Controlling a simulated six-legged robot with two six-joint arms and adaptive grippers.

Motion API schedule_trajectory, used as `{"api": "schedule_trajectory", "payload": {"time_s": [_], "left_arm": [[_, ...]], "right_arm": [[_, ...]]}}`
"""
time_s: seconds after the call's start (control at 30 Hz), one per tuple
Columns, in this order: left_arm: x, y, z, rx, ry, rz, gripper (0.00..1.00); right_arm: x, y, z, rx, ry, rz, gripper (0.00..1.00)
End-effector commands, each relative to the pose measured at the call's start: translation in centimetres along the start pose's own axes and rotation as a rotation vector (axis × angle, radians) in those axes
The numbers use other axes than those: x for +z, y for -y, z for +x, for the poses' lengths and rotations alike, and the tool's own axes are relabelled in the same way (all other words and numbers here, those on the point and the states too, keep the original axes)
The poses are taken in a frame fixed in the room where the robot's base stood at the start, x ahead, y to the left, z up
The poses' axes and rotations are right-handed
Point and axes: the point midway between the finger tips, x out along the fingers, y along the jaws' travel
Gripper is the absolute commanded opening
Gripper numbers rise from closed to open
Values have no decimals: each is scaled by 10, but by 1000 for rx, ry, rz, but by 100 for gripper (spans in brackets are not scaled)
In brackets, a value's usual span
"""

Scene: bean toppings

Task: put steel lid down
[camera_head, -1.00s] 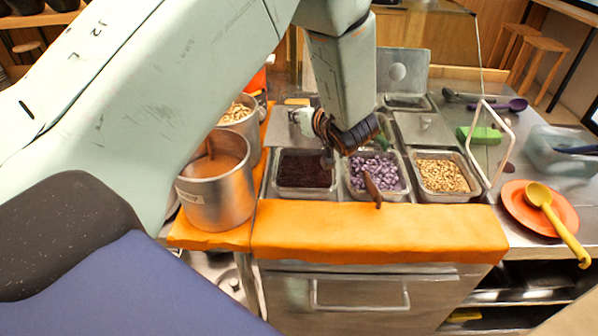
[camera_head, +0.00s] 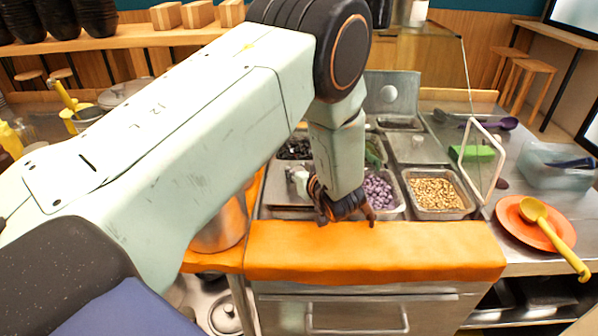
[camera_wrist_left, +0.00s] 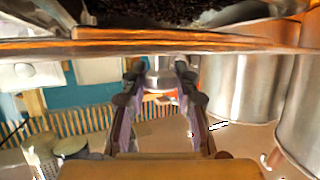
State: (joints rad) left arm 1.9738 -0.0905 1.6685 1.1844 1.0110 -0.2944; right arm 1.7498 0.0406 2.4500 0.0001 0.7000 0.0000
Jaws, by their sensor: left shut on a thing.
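My left gripper (camera_head: 322,200) is low over the front-left of the pan rows, behind the orange ledge. It is shut on the steel lid (camera_head: 277,192) by its small knob. The lid lies over the front-left pan and hides most of it in the head view. In the left wrist view the lid (camera_wrist_left: 160,47) shows edge-on as a thin band, with the knob (camera_wrist_left: 160,77) between my fingers. Dark beans (camera_wrist_left: 200,12) show beyond the lid edge there. Whether the lid touches the pan rim I cannot tell. My right gripper is out of view.
Black beans (camera_head: 295,148) fill the pan behind. Purple beans (camera_head: 380,192) and pale beans (camera_head: 437,193) sit in pans to the right. A steel pot (camera_head: 220,228) stands close on the left. An orange plate (camera_head: 520,232) with a yellow ladle (camera_head: 555,235) is far right.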

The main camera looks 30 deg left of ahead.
Motion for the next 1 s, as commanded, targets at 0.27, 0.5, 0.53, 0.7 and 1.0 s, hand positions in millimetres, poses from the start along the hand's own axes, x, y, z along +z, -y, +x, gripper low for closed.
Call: {"api": "schedule_trajectory", "payload": {"time_s": [0.27,0.5,0.53,0.7,1.0], "left_arm": [[1,0,2,0,-1,-1,0],[7,0,4,0,-1,-1,0],[8,0,4,0,-1,-1,0],[9,0,5,0,-2,-1,0],[9,0,5,0,-1,-1,52]], "right_arm": [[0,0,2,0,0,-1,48],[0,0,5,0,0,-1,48],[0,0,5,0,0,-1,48],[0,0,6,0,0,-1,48],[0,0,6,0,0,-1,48]]}}
